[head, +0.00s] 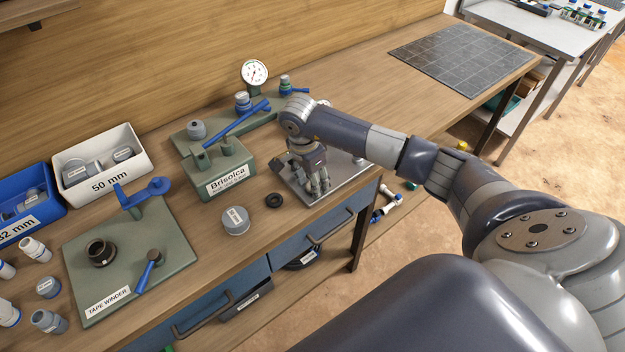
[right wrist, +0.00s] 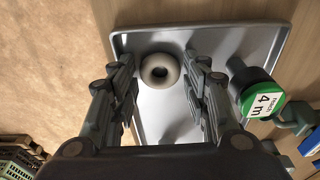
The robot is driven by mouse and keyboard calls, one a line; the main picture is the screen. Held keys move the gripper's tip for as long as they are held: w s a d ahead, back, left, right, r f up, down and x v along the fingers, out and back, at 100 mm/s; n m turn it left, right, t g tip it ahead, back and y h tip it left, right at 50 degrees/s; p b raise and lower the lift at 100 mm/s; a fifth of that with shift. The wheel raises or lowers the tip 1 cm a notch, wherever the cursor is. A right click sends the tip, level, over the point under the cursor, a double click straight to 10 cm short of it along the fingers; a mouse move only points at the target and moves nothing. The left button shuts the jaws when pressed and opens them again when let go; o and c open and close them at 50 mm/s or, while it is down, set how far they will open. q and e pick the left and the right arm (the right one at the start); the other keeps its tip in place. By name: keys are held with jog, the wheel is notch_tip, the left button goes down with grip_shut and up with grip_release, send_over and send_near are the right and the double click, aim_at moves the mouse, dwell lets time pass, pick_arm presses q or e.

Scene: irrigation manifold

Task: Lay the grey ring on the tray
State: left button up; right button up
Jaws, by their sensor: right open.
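The grey ring (right wrist: 160,71) lies flat on the metal tray (right wrist: 215,45), near the tray's upper rim in the right wrist view. My right gripper (right wrist: 160,85) is open, with its fingers on either side of the ring and a gap on each side. In the head view my right gripper (head: 319,188) points down over the tray (head: 350,180). The ring is hidden there behind my fingers. My left gripper is not in view.
A black ring (head: 274,200) and a grey cap (head: 235,221) lie on the bench left of the tray. The Brisolca block (head: 225,180) stands behind them. The bench drops off near the tray.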

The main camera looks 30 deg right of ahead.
aim_at(307, 189)
jog(key=shift+w+r, duration=0.1)
jog(key=shift+r, duration=0.25)
notch_tip(307, 189, up, 11)
jog(key=a+b, duration=0.1)
jog(key=b, duration=0.2)
jog(key=shift+s+a+r, duration=0.2)
jog(key=shift+a, duration=0.2)
